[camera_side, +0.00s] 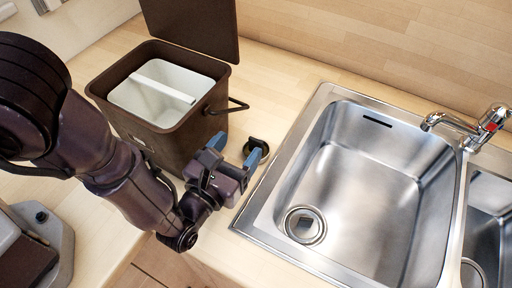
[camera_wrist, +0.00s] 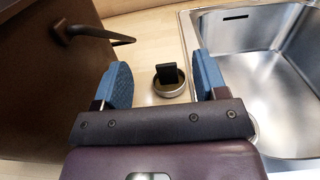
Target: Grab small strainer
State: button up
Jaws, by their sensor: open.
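The small strainer (camera_wrist: 169,86) is a round metal-rimmed piece with an upright black tab. It sits on the wooden counter between the brown bin and the sink. In the side view the strainer (camera_side: 256,148) shows as a dark round shape just beyond my fingers, partly hidden by one blue finger. My gripper (camera_side: 235,150) is open and empty, with its blue fingers pointing toward the strainer. In the wrist view the strainer appears between the two fingertips of my gripper (camera_wrist: 162,75), a little ahead of them. I cannot tell whether they touch it.
A brown bin (camera_side: 187,150) with an open lid and a white inner bucket (camera_side: 135,97) stands close on the left, its handle (camera_side: 238,105) sticking out toward my gripper. The steel sink (camera_side: 350,165) with a tap (camera_side: 480,128) lies to the right. A round drain (camera_side: 305,225) is in its basin.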

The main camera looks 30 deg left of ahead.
aim_at(255, 142)
notch_tip(255, 142, down, 6)
jog(key=shift+r, duration=0.2)
jog(key=shift+w+r, duration=0.15)
jog(key=shift+w, duration=3.65)
jog(key=c, duration=1)
